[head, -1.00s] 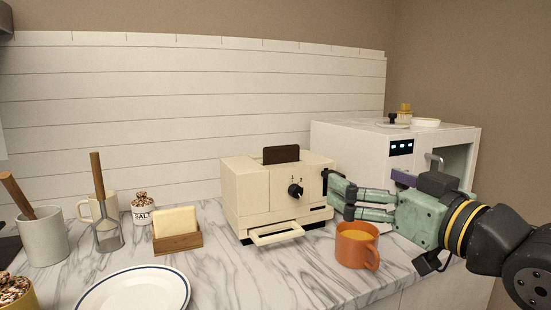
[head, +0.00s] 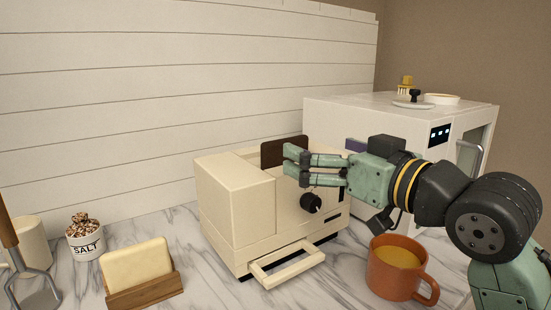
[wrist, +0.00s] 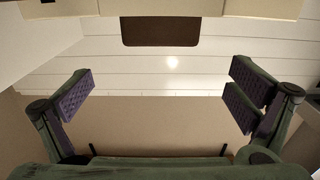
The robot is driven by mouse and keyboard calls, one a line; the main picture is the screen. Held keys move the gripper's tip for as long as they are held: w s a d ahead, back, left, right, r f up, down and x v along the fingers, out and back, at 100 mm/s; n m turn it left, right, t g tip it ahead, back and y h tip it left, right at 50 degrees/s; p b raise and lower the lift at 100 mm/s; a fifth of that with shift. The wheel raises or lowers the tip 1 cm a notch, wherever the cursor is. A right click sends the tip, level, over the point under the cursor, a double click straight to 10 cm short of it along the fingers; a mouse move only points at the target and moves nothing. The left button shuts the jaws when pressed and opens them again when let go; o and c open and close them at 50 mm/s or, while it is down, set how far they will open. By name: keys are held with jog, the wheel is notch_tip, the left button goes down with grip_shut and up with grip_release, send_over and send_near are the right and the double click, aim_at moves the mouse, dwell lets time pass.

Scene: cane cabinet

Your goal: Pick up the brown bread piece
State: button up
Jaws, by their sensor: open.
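The brown bread piece (head: 285,150) stands upright in the top slot of the cream toaster (head: 235,205), its upper part sticking out. In the wrist view the bread (wrist: 160,31) is a dark brown slab at the top middle, apart from both fingers. My gripper (head: 291,161) is open and empty beside the toaster's upper part, its fingertips overlapping the right part of the bread in the head view. In the wrist view my gripper (wrist: 161,92) has its purple finger pads wide apart. The bread's lower part is hidden in the toaster.
An orange mug (head: 392,268) stands below my arm. A white oven-like box (head: 370,118) is behind it on the right. The white plank wall (head: 170,90) is behind.

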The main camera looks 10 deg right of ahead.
aim_at(289, 141)
jog(key=p+x, duration=0.1)
jog(key=x, duration=0.2)
jog(key=shift+w+a+r, duration=0.1)
jog(key=shift+w+a, duration=0.1)
jog(key=shift+w, duration=0.1)
jog(key=shift+f+p+x, duration=0.15)
jog(key=shift+p+x, duration=0.4)
jog(key=shift+x, duration=0.95)
jog(key=shift+f+p+x, duration=0.15)
jog(key=shift+p+x, duration=0.35)
jog(key=shift+x, duration=1)
jog(key=shift+c, duration=0.5)
jog(key=c, duration=0.7)
